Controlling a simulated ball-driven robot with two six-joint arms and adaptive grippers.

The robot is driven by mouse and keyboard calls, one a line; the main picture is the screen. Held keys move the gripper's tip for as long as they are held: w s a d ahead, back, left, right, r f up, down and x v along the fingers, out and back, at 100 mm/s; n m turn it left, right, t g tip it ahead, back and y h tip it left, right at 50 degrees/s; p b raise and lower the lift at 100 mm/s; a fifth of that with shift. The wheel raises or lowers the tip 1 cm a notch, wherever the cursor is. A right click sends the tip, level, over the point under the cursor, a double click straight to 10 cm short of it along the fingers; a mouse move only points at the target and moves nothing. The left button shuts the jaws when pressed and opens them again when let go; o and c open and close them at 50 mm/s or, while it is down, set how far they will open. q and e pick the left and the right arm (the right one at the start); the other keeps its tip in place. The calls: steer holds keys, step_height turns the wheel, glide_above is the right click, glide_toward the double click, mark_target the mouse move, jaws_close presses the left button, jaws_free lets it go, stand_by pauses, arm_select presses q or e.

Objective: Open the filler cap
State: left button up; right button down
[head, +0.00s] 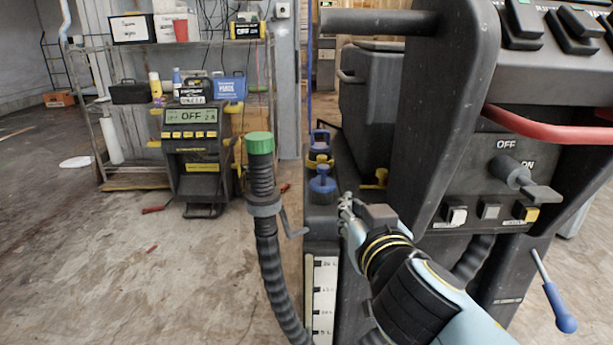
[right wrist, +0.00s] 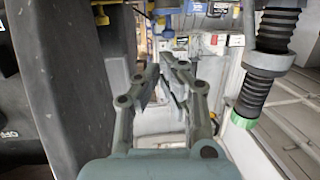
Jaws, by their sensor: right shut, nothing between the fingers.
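A blue cap (head: 322,183) sits on top of the dark tank of the machine. A second blue cap with a yellow collar (head: 320,148) stands just behind it. The frames do not label either as the filler cap. My right gripper (head: 346,207) is shut and empty, just right of and slightly below the nearer blue cap, apparently apart from it. In the right wrist view, the fingers (right wrist: 171,75) are close together with nothing between them. Blue and yellow parts show at the top of that view, but I cannot tell which cap they are. My left gripper is not in view.
A black ribbed hose with a green end (head: 259,143) stands left of the caps, with a grey crank below its end. The machine's dark column (head: 440,110) and red handle (head: 550,127) rise on the right. A charger (head: 196,150) and shelf stand behind. The left floor is mostly clear.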

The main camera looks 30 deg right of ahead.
mark_target(323, 169)
steer(key=shift+t, duration=0.4)
steer(key=x, duration=0.4)
steer(key=a+x, duration=0.1)
steer(key=x, duration=0.8)
steer(key=shift+w+a+r, duration=0.1)
steer(key=shift+w+r, duration=0.25)
steer(key=shift+w, duration=0.3)
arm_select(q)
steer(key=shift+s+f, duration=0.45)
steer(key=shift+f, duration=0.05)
arm_select(e)
steer(key=shift+w, duration=0.4)
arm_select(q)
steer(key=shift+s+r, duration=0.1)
arm_select(e)
steer(key=shift+r, duration=0.1)
steer(key=shift+w+r+y+p, duration=0.1)
steer(key=shift+r+y+p, duration=0.15)
steer(key=shift+p, duration=0.6)
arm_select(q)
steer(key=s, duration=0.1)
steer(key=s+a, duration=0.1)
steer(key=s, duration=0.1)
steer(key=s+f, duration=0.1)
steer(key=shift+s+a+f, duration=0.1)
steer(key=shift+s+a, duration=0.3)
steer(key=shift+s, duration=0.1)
arm_select(e)
steer(key=shift+d, duration=0.25)
